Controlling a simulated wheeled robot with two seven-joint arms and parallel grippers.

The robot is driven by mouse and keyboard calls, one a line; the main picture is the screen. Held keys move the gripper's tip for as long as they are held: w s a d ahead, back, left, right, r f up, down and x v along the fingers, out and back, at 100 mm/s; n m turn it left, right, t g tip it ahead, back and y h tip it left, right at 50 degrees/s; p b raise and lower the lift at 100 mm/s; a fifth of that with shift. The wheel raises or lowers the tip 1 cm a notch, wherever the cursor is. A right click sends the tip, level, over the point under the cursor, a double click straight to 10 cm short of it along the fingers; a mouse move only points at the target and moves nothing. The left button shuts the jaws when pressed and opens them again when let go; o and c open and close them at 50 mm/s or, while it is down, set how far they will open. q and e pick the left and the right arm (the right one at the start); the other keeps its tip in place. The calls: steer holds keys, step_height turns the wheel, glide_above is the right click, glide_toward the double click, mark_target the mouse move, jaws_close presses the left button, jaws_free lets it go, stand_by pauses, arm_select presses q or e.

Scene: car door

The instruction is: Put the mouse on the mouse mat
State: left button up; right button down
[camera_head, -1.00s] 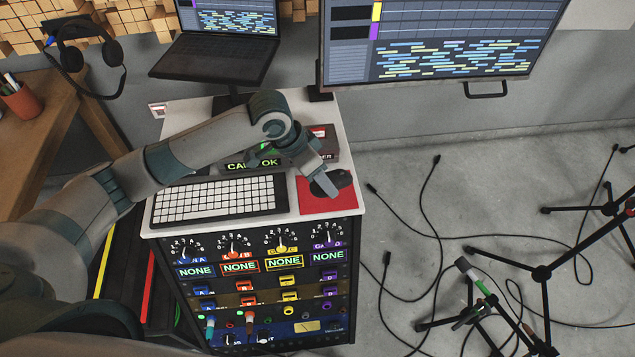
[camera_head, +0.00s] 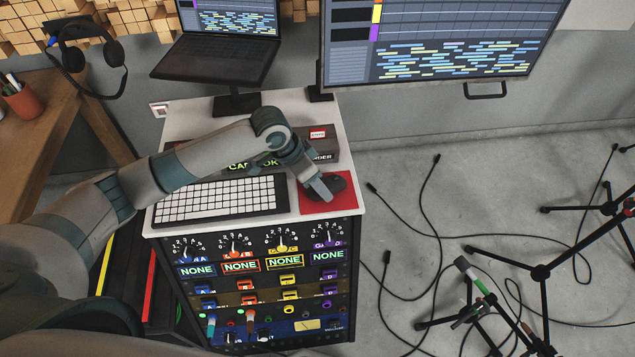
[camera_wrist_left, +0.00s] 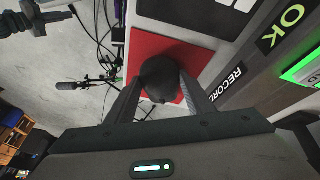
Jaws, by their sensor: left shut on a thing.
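The black mouse (camera_head: 337,184) is over the red mouse mat (camera_head: 316,203) at the right end of the white-topped rack. My left gripper (camera_head: 324,190) reaches down to the mat and is shut on the mouse. In the left wrist view the dark rounded mouse (camera_wrist_left: 160,78) sits between the two fingers, with the red mat (camera_wrist_left: 145,45) behind it. I cannot tell whether the mouse touches the mat. My right gripper is not in view.
A white-keyed keyboard (camera_head: 220,199) lies left of the mat. A dark box with a green "OK" display (camera_head: 255,163) stands behind, partly hidden by my arm. A laptop (camera_head: 215,55) and a monitor (camera_head: 440,40) are at the back. Cables and stands lie on the right floor.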

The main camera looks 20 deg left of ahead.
arm_select(q)
steer(key=shift+f, duration=0.1)
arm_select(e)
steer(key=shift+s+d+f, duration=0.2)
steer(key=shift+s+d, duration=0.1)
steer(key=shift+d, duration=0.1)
arm_select(q)
steer(key=shift+f, duration=0.15)
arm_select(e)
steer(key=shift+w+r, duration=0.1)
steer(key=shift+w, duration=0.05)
arm_select(q)
steer(key=o, duration=1.1)
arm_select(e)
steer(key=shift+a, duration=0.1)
arm_select(q)
steer(key=shift+v, duration=0.8)
steer(key=b+v, duration=0.1)
steer(key=v, duration=0.9)
steer(key=shift+r, duration=0.35)
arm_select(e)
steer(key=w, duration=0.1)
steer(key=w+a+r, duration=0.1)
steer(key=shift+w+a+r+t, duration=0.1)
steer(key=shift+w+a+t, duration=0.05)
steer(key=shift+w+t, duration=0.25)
